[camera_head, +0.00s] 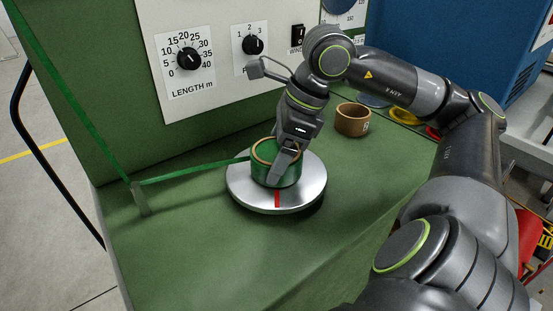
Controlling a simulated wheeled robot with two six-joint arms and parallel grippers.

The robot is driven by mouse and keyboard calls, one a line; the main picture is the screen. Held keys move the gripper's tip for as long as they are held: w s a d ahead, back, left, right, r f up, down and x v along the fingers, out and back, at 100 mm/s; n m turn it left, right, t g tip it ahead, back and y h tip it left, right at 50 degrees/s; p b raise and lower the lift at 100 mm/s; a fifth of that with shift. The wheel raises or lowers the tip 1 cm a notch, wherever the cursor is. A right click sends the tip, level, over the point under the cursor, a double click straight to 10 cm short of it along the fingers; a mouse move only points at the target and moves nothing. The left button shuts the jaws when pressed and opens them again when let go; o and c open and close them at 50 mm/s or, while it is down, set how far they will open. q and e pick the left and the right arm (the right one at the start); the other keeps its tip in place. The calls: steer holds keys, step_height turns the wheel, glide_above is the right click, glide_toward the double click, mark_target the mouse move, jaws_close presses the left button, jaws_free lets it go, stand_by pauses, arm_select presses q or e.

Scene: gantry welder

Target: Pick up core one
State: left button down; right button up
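A brown ring-shaped core wound with green ribbon (262,172) stands upright on a round silver turntable (240,196) with a red mark on its rim. My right gripper (284,165) points down at the right side of this wound core. A grey finger overlaps the core's wall, and the other finger is hidden, so I cannot tell whether it grips. A second, bare brown core (352,120) with a small mark stands on the green bench to the right, apart from the gripper. I cannot tell which core is core one. My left gripper is not in view.
A green ribbon (195,171) runs from a small post (139,198) to the wound core. A panel with a length dial (188,59) and a smaller knob (253,44) stands behind. A yellow ring (404,116) lies at the back right. The front of the bench is clear.

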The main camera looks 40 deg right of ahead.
steer(key=c, duration=0.6)
steer(key=shift+o, duration=0.2)
steer(key=shift+r, duration=0.15)
step_height(320, 180, up, 8)
steer(key=shift+p, duration=0.5)
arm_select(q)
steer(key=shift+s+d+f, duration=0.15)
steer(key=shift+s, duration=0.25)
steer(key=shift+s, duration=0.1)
